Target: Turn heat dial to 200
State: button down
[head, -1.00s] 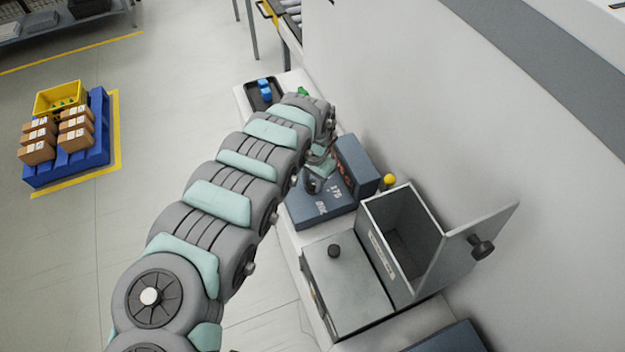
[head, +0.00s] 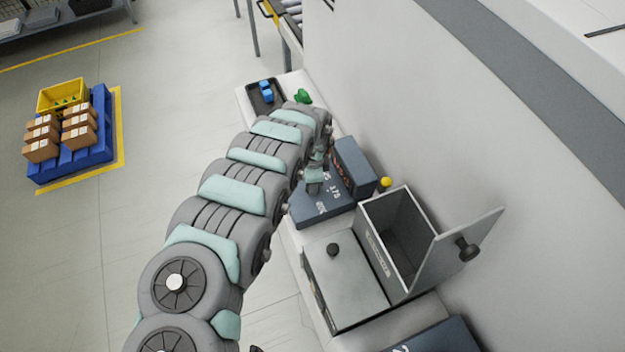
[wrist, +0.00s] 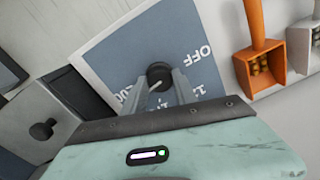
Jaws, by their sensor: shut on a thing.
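The heat dial (wrist: 159,75) is a round black knob with a pale pointer line, on a blue-grey panel (wrist: 120,50) with white markings in the wrist view. "OFF" and parts of numbers show around it, upside down. My gripper (wrist: 160,85) has its two fingers shut on the dial from either side. The dial's exact setting cannot be read. In the head view the panel (head: 318,208) shows "175" and other partly hidden marks, and my gripper (head: 313,182) is over it. The dial itself is hidden there by my arm.
An open grey box (head: 408,250) with a hinged lid (head: 458,250) stands beside the panel, near a lidded metal box (head: 345,280). A dark tray (head: 254,98) with blue pieces lies at the far end. An orange scoop-like holder (wrist: 262,65) is right of the panel.

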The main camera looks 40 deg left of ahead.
jog(key=shift+m, duration=1)
jog(key=c, duration=1)
grip_release()
jog(key=shift+o, duration=0.2)
jog(key=shift+r, duration=0.1)
notch_tip(320, 180, up, 11)
jog(key=shift+d, duration=0.15)
jog(key=shift+s, duration=0.1)
